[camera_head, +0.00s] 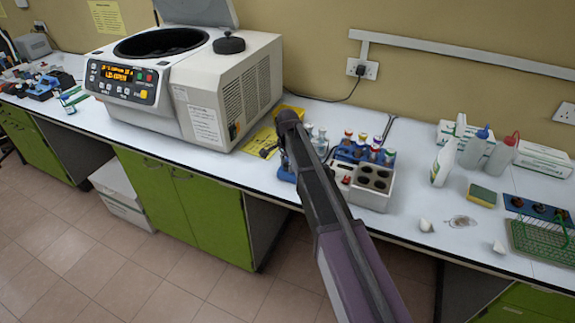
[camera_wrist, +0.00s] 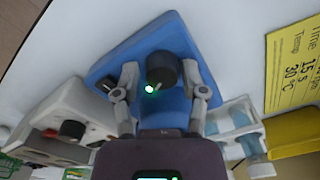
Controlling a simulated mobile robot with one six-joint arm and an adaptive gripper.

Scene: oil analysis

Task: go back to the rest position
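My gripper (camera_wrist: 160,72) is open in the wrist view, with its two fingers spread wide. It is over a blue device (camera_wrist: 164,45) that has a round black cup (camera_wrist: 162,66) and a small green light. The cup appears between the fingers with gaps on both sides, so nothing is held. In the head view my arm reaches up from the lower right to the bench beside the centrifuge. There the blue device (camera_head: 287,173) is mostly hidden behind my arm, and the fingers cannot be made out.
A centrifuge (camera_head: 190,85) with its lid up stands left of my arm. A grey block with dark holes (camera_head: 372,192) and a blue rack of capped vials (camera_head: 362,152) stand close on the right. Bottles (camera_head: 475,148) and a green wire rack (camera_head: 540,240) are farther right.

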